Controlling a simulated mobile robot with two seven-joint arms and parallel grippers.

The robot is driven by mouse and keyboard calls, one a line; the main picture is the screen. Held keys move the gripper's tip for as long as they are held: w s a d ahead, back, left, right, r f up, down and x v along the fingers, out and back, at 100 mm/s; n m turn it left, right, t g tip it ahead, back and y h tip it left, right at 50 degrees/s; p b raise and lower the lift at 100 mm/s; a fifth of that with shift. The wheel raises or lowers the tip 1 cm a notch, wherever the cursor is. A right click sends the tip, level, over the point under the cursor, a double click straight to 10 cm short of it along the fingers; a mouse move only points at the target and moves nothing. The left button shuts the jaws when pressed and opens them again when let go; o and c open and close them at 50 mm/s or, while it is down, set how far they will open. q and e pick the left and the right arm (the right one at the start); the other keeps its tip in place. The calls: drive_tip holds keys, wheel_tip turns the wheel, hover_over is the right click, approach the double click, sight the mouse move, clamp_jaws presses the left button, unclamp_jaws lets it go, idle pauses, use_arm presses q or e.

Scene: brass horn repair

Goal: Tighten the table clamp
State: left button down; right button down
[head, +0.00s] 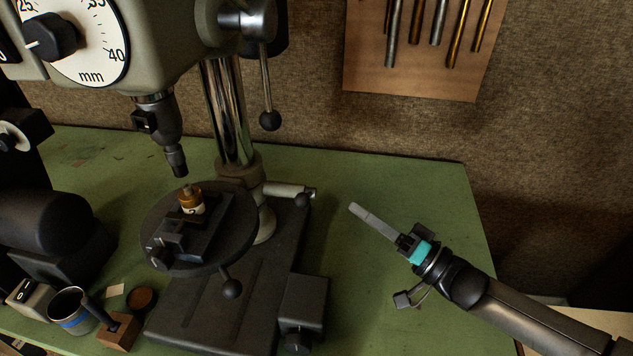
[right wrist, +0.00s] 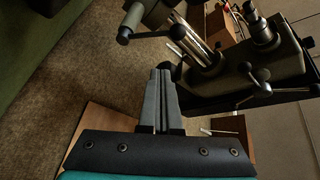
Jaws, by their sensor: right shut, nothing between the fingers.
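A drill press stands on the green bench, with a steel column (head: 223,110) and a round dark table (head: 160,220). A pale horizontal rod (head: 287,190) sticks out to the right beside the column at table height, with a dark ball knob (head: 302,200) near its end. This looks like the table clamp, though I cannot be sure. My right gripper (head: 357,212) is shut and empty, its fingers pointing left towards the rod with a gap between. Its shut fingers also show in the right wrist view (right wrist: 161,75). My left gripper is out of view.
A vise (head: 190,245) on the round table holds a small brass and white part (head: 191,202) under the chuck. Another ball knob (head: 232,288) hangs below the table's front. A mug (head: 70,310) stands at the lower left. The green bench (head: 400,180) right of the press is clear.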

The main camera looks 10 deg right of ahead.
sight(307, 196)
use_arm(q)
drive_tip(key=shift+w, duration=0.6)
use_arm(e)
drive_tip(key=shift+w+d+r+y, duration=0.2)
drive_tip(key=shift+d+r+y, duration=0.6)
drive_tip(key=shift+r, duration=0.2)
drive_tip(key=shift+a, duration=0.1)
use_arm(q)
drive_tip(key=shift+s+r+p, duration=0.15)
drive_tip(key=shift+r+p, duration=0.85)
use_arm(e)
drive_tip(key=w+a, duration=0.4)
drive_tip(key=a, duration=0.4)
drive_tip(key=shift+a+r, duration=0.2)
drive_tip(key=shift+w, duration=0.1)
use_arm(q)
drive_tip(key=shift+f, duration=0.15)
use_arm(e)
drive_tip(key=shift+f, duration=0.1)
use_arm(q)
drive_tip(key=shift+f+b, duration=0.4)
drive_tip(key=shift+b, duration=0.15)
use_arm(e)
drive_tip(key=shift+s+f+n+y, duration=0.2)
drive_tip(key=shift+n+y, duration=0.1)
drive_tip(key=shift+n, duration=0.2)
